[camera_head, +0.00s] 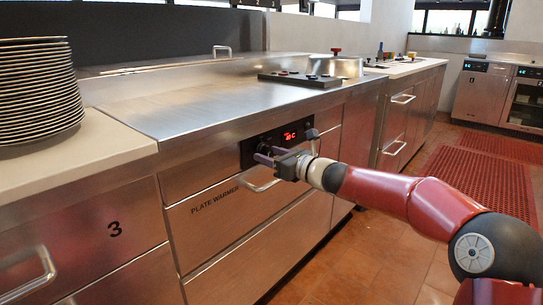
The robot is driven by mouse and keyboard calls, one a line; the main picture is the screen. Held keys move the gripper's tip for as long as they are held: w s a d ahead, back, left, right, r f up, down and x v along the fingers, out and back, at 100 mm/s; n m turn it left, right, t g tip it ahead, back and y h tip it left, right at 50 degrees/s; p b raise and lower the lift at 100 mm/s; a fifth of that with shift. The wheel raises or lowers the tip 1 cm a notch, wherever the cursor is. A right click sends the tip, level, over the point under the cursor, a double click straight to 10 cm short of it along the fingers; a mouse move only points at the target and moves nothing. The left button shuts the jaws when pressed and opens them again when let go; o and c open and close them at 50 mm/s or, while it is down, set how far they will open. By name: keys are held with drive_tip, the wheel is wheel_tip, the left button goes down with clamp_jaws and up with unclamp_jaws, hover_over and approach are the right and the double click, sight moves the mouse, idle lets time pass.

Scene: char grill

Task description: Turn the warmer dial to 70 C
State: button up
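The black control panel (248,152) of the plate warmer is on the front of the steel counter, above a drawer marked PLATE WARMER. Its red display (291,136) is lit, but its digits are too small to read surely. A dark round dial (264,148) appears left of the display, partly hidden by my gripper. My gripper (264,156) is at the panel with its fingertips at or just in front of the dial. I cannot tell whether they touch it or are closed around it. The dial's pointer and markings are hidden.
The drawer handle (262,184) sticks out just below my gripper. A dark knob or lever (312,134) is right of the display. A stack of plates (40,95) stands on the left counter. Open tiled floor (375,250) lies in front.

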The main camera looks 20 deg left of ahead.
drive_tip(key=shift+d, duration=0.1)
drive_tip(key=b+v, duration=0.1)
drive_tip(key=v, duration=0.6)
drive_tip(key=shift+s+d, duration=0.15)
drive_tip(key=shift+d, duration=0.1)
drive_tip(key=s+d+f+n+g+h, duration=0.1)
drive_tip(key=s+d+f+n+h, duration=0.15)
drive_tip(key=s+n, duration=0.35)
drive_tip(key=s+d+f+n+g+h, duration=0.2)
drive_tip(key=s+d+n+h, duration=0.1)
drive_tip(key=s+n, duration=0.3)
drive_tip(key=s+d+f+n+h, duration=0.2)
drive_tip(key=s+d+n+h, duration=0.1)
drive_tip(key=s+d, duration=0.4)
drive_tip(key=s+d+f+n+t+h+p, duration=0.1)
drive_tip(key=s+d+n+h, duration=0.3)
drive_tip(key=s+d, duration=0.4)
drive_tip(key=s+d+f+n+h, duration=0.3)
drive_tip(key=s+d, duration=0.4)
drive_tip(key=d, duration=0.5)
drive_tip(key=shift+s+n+t+h, duration=0.3)
drive_tip(key=shift+s+t+h, duration=0.1)
drive_tip(key=shift+h, duration=0.15)
